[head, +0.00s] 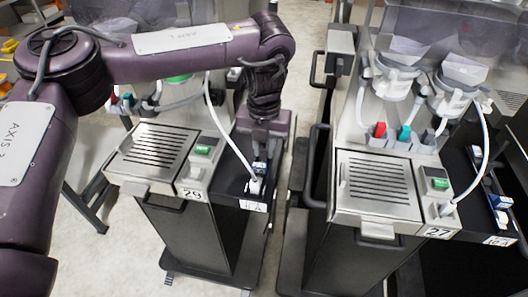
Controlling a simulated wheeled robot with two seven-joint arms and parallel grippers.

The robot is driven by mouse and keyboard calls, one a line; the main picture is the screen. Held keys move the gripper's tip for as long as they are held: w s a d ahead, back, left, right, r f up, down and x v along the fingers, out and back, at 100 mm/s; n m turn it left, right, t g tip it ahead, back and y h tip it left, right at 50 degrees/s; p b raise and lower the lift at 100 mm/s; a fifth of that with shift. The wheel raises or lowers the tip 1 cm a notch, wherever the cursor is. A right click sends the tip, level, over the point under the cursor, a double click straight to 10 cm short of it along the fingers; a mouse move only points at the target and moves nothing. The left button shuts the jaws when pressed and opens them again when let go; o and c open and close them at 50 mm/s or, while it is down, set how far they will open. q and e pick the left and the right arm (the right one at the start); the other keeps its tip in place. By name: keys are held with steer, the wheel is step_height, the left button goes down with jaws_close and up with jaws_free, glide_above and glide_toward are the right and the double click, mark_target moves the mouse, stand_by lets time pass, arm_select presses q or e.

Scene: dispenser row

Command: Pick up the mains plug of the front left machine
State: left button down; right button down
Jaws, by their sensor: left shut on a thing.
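The front left machine is the dispenser labelled 29, with a slotted metal drip tray (155,148) and a small green display (203,150). A white cable (222,125) curves down from it to a small white mains plug (255,185) on the dark top at its right side. My left gripper (259,165) points down from above and is shut on the plug. The fingertips partly hide the plug, and I cannot tell whether it is clear of the surface below. My right gripper is not in view.
A similar machine labelled 27 (378,187) stands to the right, with its own white cable (485,150). A dark side top with a blue and white strip (495,195) lies at the far right. A narrow floor gap separates the two machines.

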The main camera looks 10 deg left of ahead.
mark_target(264, 147)
arm_select(q)
steer(key=shift+w+r, duration=0.1)
steer(key=shift+r, duration=0.5)
step_height(264, 147, up, 19)
steer(key=p, duration=0.3)
steer(key=shift+r+p, duration=0.9)
steer(key=shift+p, duration=0.75)
stand_by(0.4)
steer(key=shift+r, duration=0.1)
step_height(264, 147, up, 3)
steer(key=p, duration=0.3)
steer(key=shift+p, duration=0.4)
